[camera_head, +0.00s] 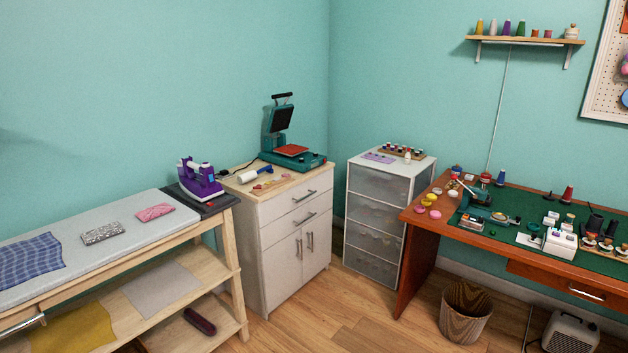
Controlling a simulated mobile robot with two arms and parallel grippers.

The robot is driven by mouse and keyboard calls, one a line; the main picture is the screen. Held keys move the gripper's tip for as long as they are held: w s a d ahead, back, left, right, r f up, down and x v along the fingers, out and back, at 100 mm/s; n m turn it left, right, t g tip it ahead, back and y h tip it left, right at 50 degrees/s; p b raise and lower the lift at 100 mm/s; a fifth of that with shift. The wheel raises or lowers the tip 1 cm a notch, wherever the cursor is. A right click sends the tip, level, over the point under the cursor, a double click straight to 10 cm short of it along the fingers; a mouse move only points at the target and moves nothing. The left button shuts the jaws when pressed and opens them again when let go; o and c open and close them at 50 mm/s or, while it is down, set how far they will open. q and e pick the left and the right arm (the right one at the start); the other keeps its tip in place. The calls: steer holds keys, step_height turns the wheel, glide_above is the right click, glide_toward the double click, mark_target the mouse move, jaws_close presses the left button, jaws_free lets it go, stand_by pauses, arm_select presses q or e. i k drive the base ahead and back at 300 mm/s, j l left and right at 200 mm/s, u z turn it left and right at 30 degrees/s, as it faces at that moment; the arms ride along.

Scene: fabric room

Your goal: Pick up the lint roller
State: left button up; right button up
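What looks like the lint roller (255,174), a small white cylinder with a dark blue end, lies on its side on the wooden top of the white cabinet (285,224). It is near the back left of that top, in front of the heat press (284,140) and to the right of the purple iron (199,178). Flat pinkish and tan pieces (268,184) lie just in front of it. Neither of my grippers is in view.
An ironing table (90,236) with folded cloths stands at left, with a dark red object (199,321) on its lower shelf. A drawer unit (384,236), a crowded sewing desk (407,262) and a basket (466,312) stand to the right. Wooden floor before the cabinet is clear.

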mark_target(268, 169)
steer(key=i+l, duration=0.1)
steer(key=i, duration=0.55)
steer(key=i+l, duration=0.1)
steer(key=i, duration=0.6)
steer(key=i+l, duration=0.1)
steer(key=i, duration=0.55)
